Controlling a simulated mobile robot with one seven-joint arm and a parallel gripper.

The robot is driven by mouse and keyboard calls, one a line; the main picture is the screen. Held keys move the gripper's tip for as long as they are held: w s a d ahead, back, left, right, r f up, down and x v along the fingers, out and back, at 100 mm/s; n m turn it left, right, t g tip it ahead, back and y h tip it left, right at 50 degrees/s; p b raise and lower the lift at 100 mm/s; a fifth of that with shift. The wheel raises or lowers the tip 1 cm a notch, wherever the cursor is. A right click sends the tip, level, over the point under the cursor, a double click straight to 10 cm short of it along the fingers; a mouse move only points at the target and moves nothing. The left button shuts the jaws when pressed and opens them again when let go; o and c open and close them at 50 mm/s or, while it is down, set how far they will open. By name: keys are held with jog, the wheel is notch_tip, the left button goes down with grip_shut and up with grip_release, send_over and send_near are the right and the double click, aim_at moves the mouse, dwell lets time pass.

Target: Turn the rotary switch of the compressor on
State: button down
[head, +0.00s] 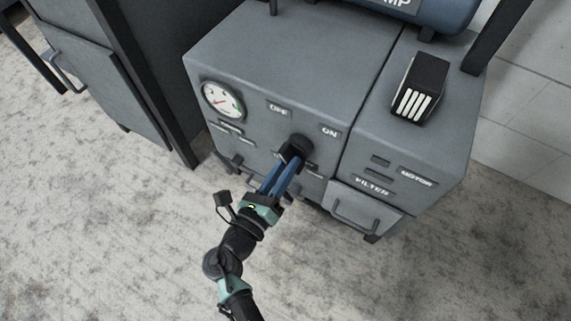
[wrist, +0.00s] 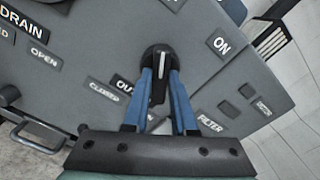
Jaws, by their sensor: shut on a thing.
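The compressor (head: 300,50) is a grey cabinet with a gauge and labels on its front. Its rotary switch (head: 301,144) is a black round knob below and between the OFF label (head: 279,107) and the ON label (head: 330,131). My gripper (head: 289,163) reaches the knob from the lower left, its blue fingers shut on it. In the wrist view the fingers (wrist: 160,78) flank the knob's grip bar (wrist: 161,62). The bar's white mark points roughly up the picture, left of the ON label (wrist: 220,42). A label at the top edge is cut off. The fingers hide part of the knob.
A round gauge (head: 222,100) sits left of the switch. A black slotted box (head: 420,87) stands on the cabinet top. A filter drawer (head: 362,208) with a handle is at lower right. Another grey cabinet (head: 95,75) stands at left. The floor in front is clear.

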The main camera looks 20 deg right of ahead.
jog(key=m, duration=1.3)
jog(key=shift+s+f+b, duration=0.1)
jog(key=shift+b, duration=0.25)
jog(key=shift+m, duration=0.4)
jog(key=c, duration=0.7)
grip_release()
jog(key=shift+a, duration=0.1)
